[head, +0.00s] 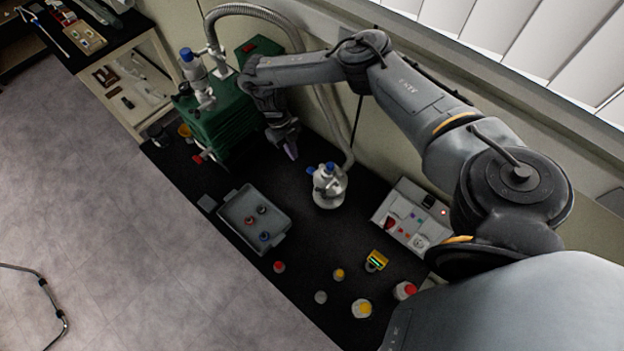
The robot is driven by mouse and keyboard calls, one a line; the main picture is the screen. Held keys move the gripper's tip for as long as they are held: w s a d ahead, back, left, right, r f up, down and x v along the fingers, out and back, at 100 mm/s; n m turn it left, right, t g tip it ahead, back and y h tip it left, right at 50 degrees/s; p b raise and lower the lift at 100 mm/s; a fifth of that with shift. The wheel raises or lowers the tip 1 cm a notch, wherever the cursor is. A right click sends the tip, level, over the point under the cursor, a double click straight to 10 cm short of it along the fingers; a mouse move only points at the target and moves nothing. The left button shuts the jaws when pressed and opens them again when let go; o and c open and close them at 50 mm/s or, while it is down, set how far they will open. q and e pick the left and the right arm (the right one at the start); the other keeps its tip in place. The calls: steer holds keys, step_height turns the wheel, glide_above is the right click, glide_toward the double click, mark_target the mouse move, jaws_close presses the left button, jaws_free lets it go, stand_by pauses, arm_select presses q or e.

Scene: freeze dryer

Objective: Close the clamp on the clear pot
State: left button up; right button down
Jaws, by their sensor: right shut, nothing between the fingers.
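A pot-like vessel (328,190) with a pale metallic or glassy body and blue parts on top stands on the black bench, joined to a grey hose. I cannot tell for certain that it is the clear pot, and no clamp on it can be made out at this size. My right gripper (290,148) reaches over from the right and points down, above and left of this vessel in the picture. It is shut, with nothing in it, and apart from the vessel. My left gripper is not in view.
A green machine (215,118) with a blue-capped fitting (190,62) stands at the back left. A ribbed hose (262,12) arches behind my right arm. A grey tray (228,214) holds small capped items. A white panel (408,213) and several small containers occupy the right and front.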

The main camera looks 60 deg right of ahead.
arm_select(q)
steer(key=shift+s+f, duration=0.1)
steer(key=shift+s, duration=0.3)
arm_select(e)
steer(key=s+a+f, duration=0.2)
steer(key=s+f, duration=0.5)
steer(key=f, duration=0.1)
steer(key=shift+s+a+f, duration=0.2)
steer(key=shift+a+f, duration=0.1)
steer(key=shift+f, duration=0.05)
